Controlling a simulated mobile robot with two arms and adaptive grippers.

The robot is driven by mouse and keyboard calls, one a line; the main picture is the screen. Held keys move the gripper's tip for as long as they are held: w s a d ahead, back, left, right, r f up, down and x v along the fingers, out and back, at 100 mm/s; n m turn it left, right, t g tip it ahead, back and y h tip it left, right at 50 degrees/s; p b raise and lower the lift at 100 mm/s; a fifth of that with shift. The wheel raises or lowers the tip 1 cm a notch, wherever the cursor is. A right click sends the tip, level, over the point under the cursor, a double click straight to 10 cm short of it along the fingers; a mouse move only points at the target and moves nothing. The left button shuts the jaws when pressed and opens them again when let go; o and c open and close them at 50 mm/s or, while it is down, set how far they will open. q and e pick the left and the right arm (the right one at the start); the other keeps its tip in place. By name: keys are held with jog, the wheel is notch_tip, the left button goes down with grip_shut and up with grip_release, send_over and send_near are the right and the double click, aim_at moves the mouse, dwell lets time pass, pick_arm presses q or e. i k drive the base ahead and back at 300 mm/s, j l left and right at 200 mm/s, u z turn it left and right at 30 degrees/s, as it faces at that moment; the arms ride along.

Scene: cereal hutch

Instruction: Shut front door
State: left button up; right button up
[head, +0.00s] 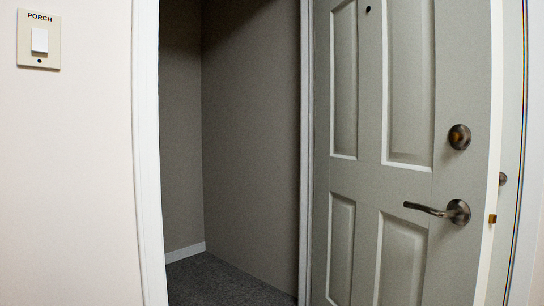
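The front door (367,178) is a grey-green panelled door that fills the right part of the head view. It stands open, swung to the right of the doorway (230,150). A dark lever handle (457,212) is on its face near the right edge, with a round deadbolt (459,137) above it. A small brass latch (492,218) shows on the door's edge. Neither of my grippers is in view, so nothing of mine is seen touching the door.
A white frame (148,150) borders the doorway on the left. Beyond it are plain grey walls and a dark carpet (222,282). A switch marked PORCH (39,40) is on the pale wall at left. The opening looks clear.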

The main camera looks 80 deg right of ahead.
aim_at(409, 99)
jog(key=z, duration=0.7)
jog(key=k+l+z, duration=0.2)
jog(key=l, duration=0.2)
jog(key=k+l+z, duration=0.1)
jog(key=l+z, duration=0.15)
jog(key=l, duration=0.2)
jog(key=k+l+z, duration=0.2)
jog(key=l, duration=0.25)
jog(key=l+z, duration=0.2)
jog(key=l, duration=0.25)
jog(key=k+l, duration=0.1)
jog(key=l, duration=1)
jog(key=l+z, duration=0.1)
jog(key=l, duration=1.05)
jog(key=k, duration=0.05)
